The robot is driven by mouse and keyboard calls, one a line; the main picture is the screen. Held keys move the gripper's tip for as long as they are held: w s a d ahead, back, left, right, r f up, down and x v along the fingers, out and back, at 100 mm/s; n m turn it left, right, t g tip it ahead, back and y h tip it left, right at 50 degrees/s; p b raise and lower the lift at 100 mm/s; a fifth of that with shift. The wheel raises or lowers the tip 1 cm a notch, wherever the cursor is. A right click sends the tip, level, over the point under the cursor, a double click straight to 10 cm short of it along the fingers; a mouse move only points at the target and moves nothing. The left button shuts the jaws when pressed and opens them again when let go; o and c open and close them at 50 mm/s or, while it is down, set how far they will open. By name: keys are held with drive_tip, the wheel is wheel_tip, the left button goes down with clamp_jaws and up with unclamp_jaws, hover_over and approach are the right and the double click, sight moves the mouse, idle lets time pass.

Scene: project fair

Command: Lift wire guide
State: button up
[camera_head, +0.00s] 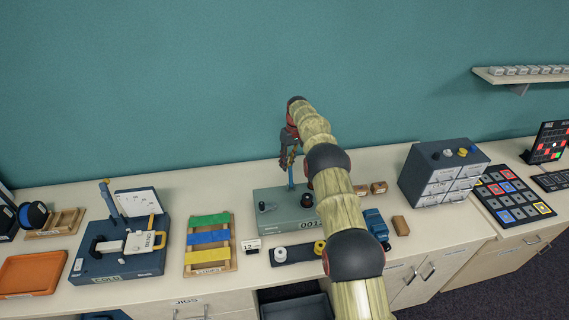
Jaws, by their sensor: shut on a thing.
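My gripper (288,160) hangs at the end of my arm, above the back of a grey-green box (285,201) with black knobs and a number label on its front. The fingers are closed around the top of a thin blue upright piece (291,178), which appears to be the wire guide. A small orange-brown bit shows by the fingers. The upright's lower end is at the top of the box; I cannot tell whether it is joined to it. My arm covers the right part of the box.
A dark blue fixture (118,262) and a wooden rack with green, blue and yellow strips (208,242) stand to the left. An orange tray (31,274) is at the far left. A drawer cabinet (440,177) and a button panel (510,194) stand right. The wall is close behind.

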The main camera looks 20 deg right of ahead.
drive_tip(key=shift+o, duration=1.2)
drive_tip(key=shift+s+d+f, duration=0.15)
drive_tip(key=shift+d+f, duration=0.5)
drive_tip(key=shift+d, duration=0.05)
drive_tip(key=shift+o, duration=0.9)
drive_tip(key=shift+r, duration=0.3)
drive_tip(key=shift+w+a+r, duration=0.1)
drive_tip(key=shift+w+r, duration=0.15)
drive_tip(key=shift+r, duration=0.15)
wheel_tip(320, 180, up, 11)
drive_tip(key=d, duration=0.1)
drive_tip(key=shift+d, duration=0.25)
